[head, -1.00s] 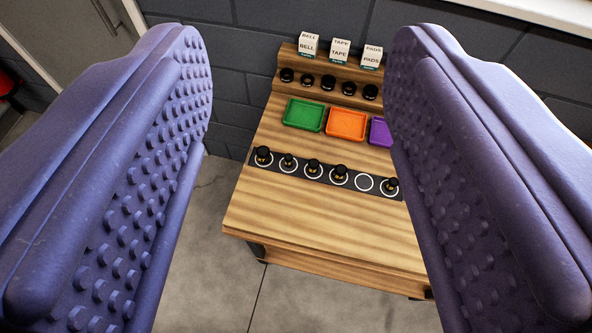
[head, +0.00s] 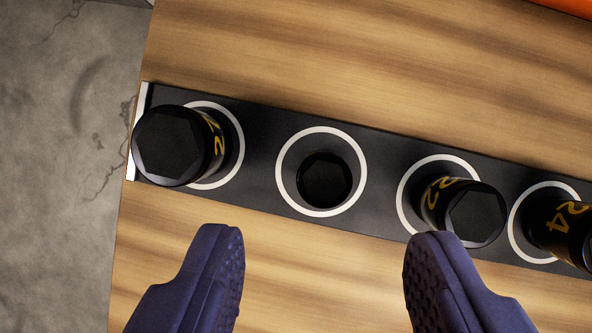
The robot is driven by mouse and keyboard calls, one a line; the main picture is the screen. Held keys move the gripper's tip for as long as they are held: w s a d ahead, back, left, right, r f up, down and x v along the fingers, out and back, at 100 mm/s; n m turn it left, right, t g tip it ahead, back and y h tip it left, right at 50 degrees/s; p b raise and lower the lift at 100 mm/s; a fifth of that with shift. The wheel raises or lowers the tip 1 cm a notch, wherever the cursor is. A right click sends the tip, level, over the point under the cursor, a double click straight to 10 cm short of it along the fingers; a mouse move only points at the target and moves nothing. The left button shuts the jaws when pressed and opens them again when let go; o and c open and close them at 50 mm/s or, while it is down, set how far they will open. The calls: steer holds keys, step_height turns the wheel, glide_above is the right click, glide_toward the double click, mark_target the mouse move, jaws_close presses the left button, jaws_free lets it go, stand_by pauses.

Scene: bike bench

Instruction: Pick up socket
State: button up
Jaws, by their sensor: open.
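Several black sockets stand on a dark strip (head: 265,140) with white rings. A small socket (head: 325,180) stands in the second ring, seen almost straight from above. A larger socket (head: 172,145) with a partly visible yellow number is at the strip's left end. A socket marked 22 (head: 465,212) and one marked 24 (head: 565,228) are to the right. My gripper (head: 325,245) is open and empty. Its two purple fingers are below the strip in the picture, one each side of the small socket's column. The right fingertip overlaps the edge of the 22 socket in view; I cannot tell whether they touch.
The strip lies on a wooden bench top (head: 330,60), with bare wood above and below it. The bench's left edge drops to a grey floor (head: 60,180). A corner of an orange tray (head: 570,6) shows at the top right.

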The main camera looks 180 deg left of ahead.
mark_target(325, 178)
steer(key=shift+b+x, duration=0.4)
steer(key=shift+x, duration=0.45)
steer(key=b+x, duration=0.4)
steer(key=x, duration=0.1)
steer(key=shift+w+a+f, duration=0.1)
steer(key=shift+w+a, duration=0.05)
steer(key=shift+w, duration=0.1)
steer(key=shift+r, duration=0.2)
jaws_close()
steer(key=shift+r+p, duration=0.15)
steer(key=shift+p, duration=0.15)
